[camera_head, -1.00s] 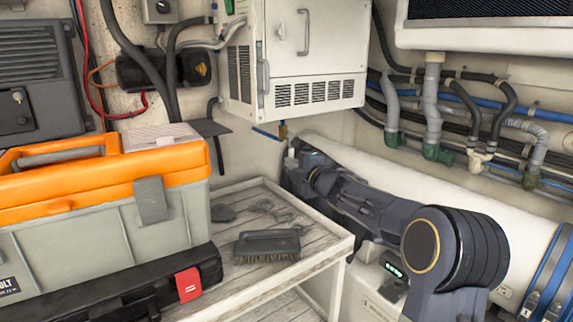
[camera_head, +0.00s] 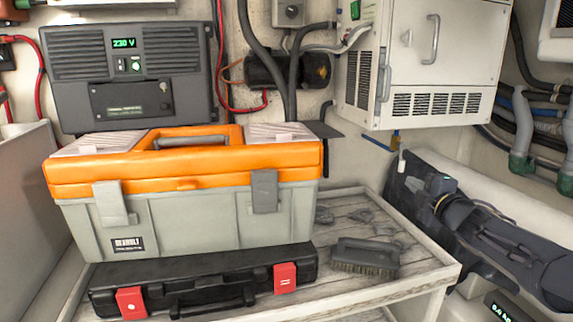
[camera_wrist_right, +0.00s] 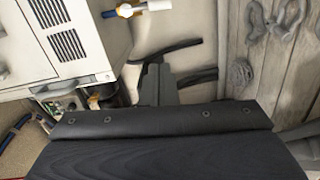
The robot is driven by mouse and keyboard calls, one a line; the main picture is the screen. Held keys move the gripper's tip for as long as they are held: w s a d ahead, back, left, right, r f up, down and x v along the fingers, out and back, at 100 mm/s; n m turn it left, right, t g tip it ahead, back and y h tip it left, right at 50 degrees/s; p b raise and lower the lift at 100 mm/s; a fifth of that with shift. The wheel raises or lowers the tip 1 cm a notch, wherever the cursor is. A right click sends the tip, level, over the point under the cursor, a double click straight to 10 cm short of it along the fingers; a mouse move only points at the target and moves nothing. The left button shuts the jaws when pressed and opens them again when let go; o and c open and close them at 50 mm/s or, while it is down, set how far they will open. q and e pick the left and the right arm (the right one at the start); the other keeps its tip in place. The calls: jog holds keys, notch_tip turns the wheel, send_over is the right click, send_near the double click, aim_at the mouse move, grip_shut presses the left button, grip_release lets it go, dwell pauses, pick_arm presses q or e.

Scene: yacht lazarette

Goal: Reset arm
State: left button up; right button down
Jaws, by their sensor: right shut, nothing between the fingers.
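My right arm comes in from the right in the head view. Its dark gripper (camera_head: 402,182) is beside the right edge of the wooden shelf, below the white cabinet, with the fingertips hard to make out. In the right wrist view the gripper (camera_wrist_right: 158,84) shows narrow dark fingers closed together, with nothing held. My left arm and gripper are not in view.
An orange-lidded toolbox (camera_head: 190,215) stands behind a black case (camera_head: 205,282) on the wooden shelf (camera_head: 400,275). A brush (camera_head: 364,258) lies to their right. The white cabinet (camera_head: 425,60) hangs above my right gripper, and pipes (camera_head: 520,140) run along the right wall.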

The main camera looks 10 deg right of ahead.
jog(key=s+a+m+g+h+p, duration=0.2)
jog(key=s+m, duration=0.4)
jog(key=s, duration=0.1)
jog(key=s+a+m+g+h+p, duration=0.1)
jog(key=s+a+m+g+p, duration=0.2)
jog(key=s+m, duration=0.45)
jog(key=s+a+f+m+g+y+p, duration=0.1)
jog(key=s+a+f+g+y, duration=0.1)
jog(key=s+a+f, duration=0.2)
jog(key=s+a+f+m+g+y+p, duration=0.1)
jog(key=s+a+f+m+g+y, duration=0.1)
jog(key=s+a, duration=0.6)
jog(key=s+a+f+m+g+y+p, duration=0.1)
jog(key=s+a+f+m+g+y, duration=0.1)
jog(key=s+a+f, duration=0.3)
jog(key=s+g, duration=0.1)
jog(key=s, duration=0.3)
jog(key=shift+s+a+f, duration=0.35)
jog(key=shift+a+f, duration=0.05)
